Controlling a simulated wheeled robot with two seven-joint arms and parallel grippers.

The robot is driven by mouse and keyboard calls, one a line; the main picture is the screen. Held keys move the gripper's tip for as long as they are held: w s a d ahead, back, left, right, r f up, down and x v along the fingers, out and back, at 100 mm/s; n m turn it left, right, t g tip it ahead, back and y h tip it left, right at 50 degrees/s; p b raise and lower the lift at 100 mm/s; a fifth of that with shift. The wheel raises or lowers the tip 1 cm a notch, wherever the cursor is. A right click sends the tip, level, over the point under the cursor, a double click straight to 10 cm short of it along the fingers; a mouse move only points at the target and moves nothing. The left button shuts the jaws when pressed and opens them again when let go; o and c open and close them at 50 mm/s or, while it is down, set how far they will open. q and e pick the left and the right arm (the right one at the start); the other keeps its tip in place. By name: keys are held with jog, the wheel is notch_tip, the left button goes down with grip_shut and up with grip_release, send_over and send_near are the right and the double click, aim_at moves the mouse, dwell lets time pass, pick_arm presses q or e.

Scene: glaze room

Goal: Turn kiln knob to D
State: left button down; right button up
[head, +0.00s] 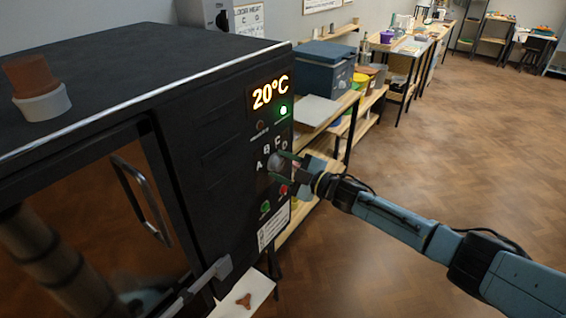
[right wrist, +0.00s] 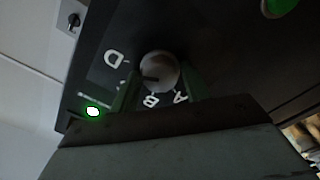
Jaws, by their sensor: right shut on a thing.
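The kiln (head: 215,165) is a black box with a control panel on its right part. Its grey round knob (head: 275,161) has the letters A, B, C and D around it. My right gripper (head: 286,168) is shut on the knob, with one finger on each side. In the right wrist view, the knob (right wrist: 160,70) sits between the fingers. Its dark pointer mark faces left, toward the C–D side; a finger hides C, so I cannot tell the exact letter. The letters D (right wrist: 112,60), B (right wrist: 150,101) and A (right wrist: 181,97) show. My left gripper is out of view.
The display (head: 270,94) reads 20°C, with a lit green lamp (head: 283,110) below it. Green (head: 265,207) and red (head: 283,189) buttons are under the knob. The kiln door handle (head: 142,197) is at left. Shelves stand behind; the floor at right is clear.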

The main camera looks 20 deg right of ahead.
jog(key=shift+m, duration=0.6)
jog(key=o, duration=0.8)
jog(key=shift+v, duration=6.65)
